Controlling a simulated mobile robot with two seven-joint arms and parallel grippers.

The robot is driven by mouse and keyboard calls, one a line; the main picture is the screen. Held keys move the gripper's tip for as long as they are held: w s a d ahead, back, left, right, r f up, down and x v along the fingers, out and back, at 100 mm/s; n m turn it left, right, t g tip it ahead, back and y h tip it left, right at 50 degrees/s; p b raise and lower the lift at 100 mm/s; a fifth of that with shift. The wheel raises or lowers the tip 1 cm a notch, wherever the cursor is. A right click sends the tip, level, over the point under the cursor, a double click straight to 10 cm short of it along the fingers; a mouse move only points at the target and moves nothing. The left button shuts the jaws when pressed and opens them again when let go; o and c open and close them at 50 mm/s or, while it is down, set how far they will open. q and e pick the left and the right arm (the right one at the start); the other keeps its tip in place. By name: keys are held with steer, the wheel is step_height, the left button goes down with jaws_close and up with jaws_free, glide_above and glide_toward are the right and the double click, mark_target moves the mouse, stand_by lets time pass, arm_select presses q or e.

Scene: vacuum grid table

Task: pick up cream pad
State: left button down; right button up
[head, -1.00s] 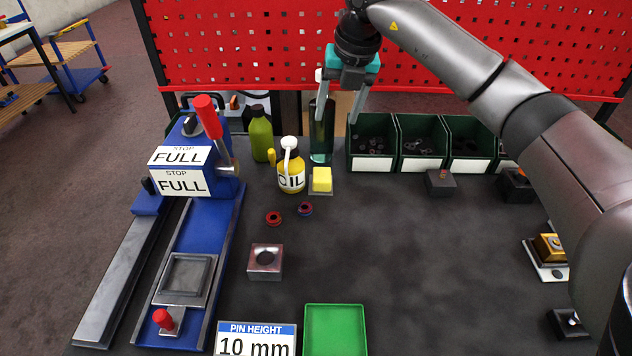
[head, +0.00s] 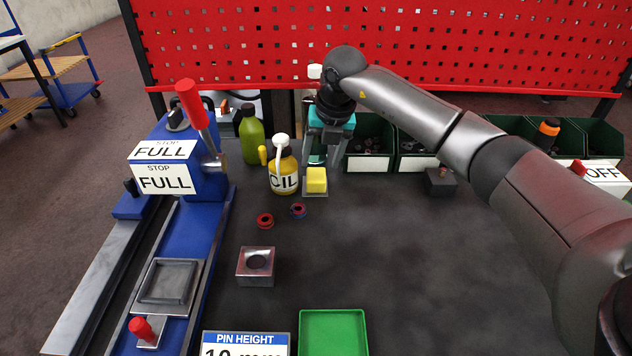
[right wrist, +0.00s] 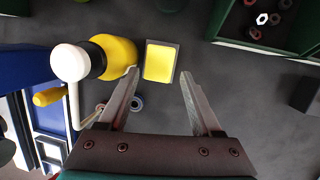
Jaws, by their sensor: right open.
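My right gripper (head: 321,163) is open and hangs just above and behind the pad. Its two fingers (right wrist: 158,80) point towards the pad in the right wrist view, with nothing between them. My left gripper is not in view.
The yellow oil bottle (head: 283,176) stands close left of the pad, with a green bottle (head: 251,136) behind it. Green bins (head: 368,163) line the back right. Two small rings (head: 265,221) lie in front. The table's middle right is clear.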

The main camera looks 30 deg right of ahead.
mark_target(317, 174)
steer(key=shift+b+x, duration=0.55)
steer(key=shift+x, duration=2.15)
steer(key=shift+s, duration=0.1)
steer(key=c, duration=1)
